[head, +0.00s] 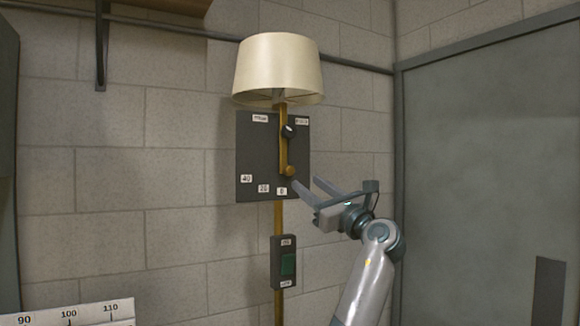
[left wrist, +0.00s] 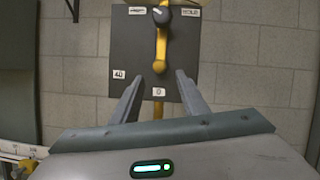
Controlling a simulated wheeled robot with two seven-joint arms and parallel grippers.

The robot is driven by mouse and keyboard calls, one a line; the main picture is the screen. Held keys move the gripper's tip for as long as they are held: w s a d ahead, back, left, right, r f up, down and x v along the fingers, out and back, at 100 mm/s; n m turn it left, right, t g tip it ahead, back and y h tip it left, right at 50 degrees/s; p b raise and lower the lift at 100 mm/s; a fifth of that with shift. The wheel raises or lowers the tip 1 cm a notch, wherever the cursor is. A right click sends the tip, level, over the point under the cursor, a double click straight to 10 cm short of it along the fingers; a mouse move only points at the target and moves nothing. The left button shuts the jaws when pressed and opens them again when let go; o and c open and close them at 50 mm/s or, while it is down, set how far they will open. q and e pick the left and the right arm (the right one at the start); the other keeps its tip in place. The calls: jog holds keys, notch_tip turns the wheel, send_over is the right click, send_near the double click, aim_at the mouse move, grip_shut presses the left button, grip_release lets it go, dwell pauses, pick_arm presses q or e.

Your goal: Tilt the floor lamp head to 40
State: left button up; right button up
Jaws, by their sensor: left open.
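The floor lamp has a cream shade (head: 279,68) that stands upright above a dark grey dial plate (head: 246,130). A brass lever (head: 284,152) hangs almost straight down from a black pivot knob (head: 288,131) and ends in a round brass knob (head: 290,171) near the label 0 (head: 282,191). Labels 20 (head: 263,188) and 40 (head: 246,178) lie to its left. My left gripper (head: 304,182) is open and empty just in front of the plate. In the left wrist view the brass knob (left wrist: 159,66) appears between the fingertips (left wrist: 159,74); contact cannot be told. Label 20 is hidden there.
A grey door (head: 480,160) is at the right. A wall shelf (head: 150,15) with a bracket is at upper left, and a numbered scale (head: 68,314) at lower left.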

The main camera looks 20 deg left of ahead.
aim_at(291, 172)
pick_arm(q)
jog(key=p+x, duration=0.3)
jog(key=x, duration=0.5)
jog(key=shift+w+a+r, duration=0.15)
jog(key=shift+a+r, duration=0.15)
jog(key=shift+w+a+r+p, duration=0.1)
jog(key=shift+w+a+p, duration=0.3)
jog(key=shift+a, duration=0.2)
grip_shut()
